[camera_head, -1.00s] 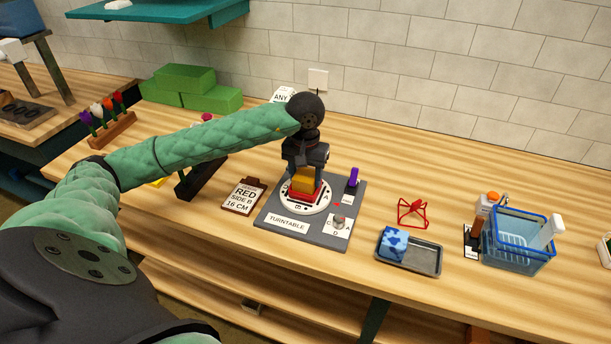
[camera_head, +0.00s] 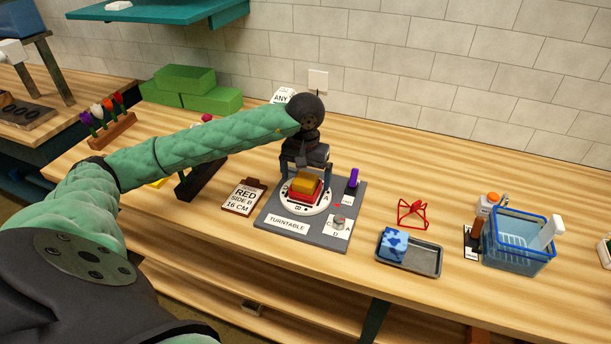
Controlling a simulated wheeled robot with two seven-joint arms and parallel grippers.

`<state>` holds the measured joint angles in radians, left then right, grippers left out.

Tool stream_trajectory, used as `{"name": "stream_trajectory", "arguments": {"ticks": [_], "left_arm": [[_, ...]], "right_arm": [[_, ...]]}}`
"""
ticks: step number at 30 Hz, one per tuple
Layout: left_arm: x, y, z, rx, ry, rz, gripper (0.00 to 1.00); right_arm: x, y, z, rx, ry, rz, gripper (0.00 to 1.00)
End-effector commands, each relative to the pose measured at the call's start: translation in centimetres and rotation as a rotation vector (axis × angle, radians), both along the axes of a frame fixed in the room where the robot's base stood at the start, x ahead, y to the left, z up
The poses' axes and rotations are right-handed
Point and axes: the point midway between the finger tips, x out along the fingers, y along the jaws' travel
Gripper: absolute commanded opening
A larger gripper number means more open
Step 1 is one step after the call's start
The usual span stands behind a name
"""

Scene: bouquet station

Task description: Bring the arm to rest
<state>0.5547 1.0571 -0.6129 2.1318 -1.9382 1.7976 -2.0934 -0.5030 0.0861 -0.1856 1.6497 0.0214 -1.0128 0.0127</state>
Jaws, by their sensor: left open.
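My left arm (camera_head: 200,146) comes in from the left and reaches over the bench to the turntable (camera_head: 267,236). My left gripper (camera_head: 303,172) is open and points down just above and behind a block with an orange-yellow top and red lower part (camera_head: 305,186). The block sits on the turntable's white disc (camera_head: 318,208). A gap from fingers to block is hard to judge from this angle. My right gripper is not in view.
A clipboard (camera_head: 243,196) lies to the left. Green blocks (camera_head: 186,82) stand at the back.

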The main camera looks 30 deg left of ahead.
Motion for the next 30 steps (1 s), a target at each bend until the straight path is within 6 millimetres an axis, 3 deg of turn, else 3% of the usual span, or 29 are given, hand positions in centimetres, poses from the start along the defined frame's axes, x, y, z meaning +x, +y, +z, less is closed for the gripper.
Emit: {"name": "stream_trajectory", "arguments": {"ticks": [10, 30], "left_arm": [[0.0, 0.0, 0.3, 0.0, 0.0, 0.0, 0.96], [0.0, 0.0, 3.5, 0.0, -0.001, 0.0, 0.96]], "right_arm": [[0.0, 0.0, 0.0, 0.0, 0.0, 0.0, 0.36], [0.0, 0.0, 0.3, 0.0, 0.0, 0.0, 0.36]]}}
